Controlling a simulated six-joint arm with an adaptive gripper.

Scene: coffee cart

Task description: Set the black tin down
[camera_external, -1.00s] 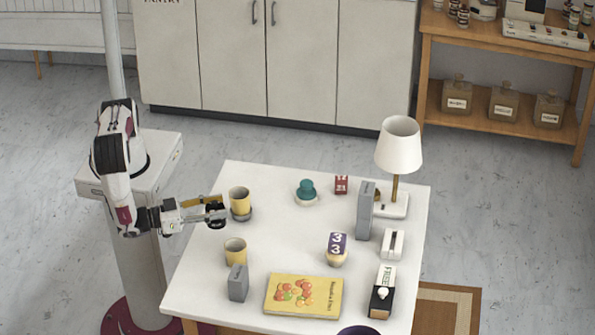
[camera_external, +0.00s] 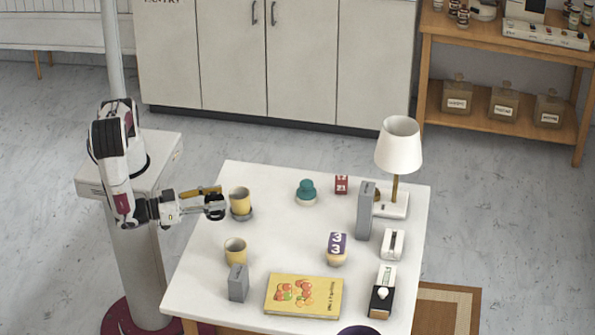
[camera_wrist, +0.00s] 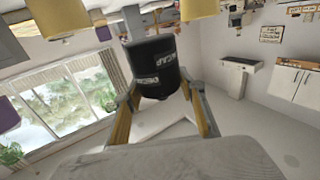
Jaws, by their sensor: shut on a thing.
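My gripper (camera_external: 208,202) is over the table's left edge, just left of a yellow cup (camera_external: 240,200) on a grey base. The black tin (camera_wrist: 155,70) is between its two fingers (camera_wrist: 160,92) in the wrist view, with pale lettering on its side. In the external view the tin (camera_external: 215,208) is a small dark shape at the fingertips, partly hidden by the gripper. I cannot tell whether it touches the white table (camera_external: 285,245).
A second yellow cup (camera_external: 235,250) and a grey box (camera_external: 238,283) stand nearer the front.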

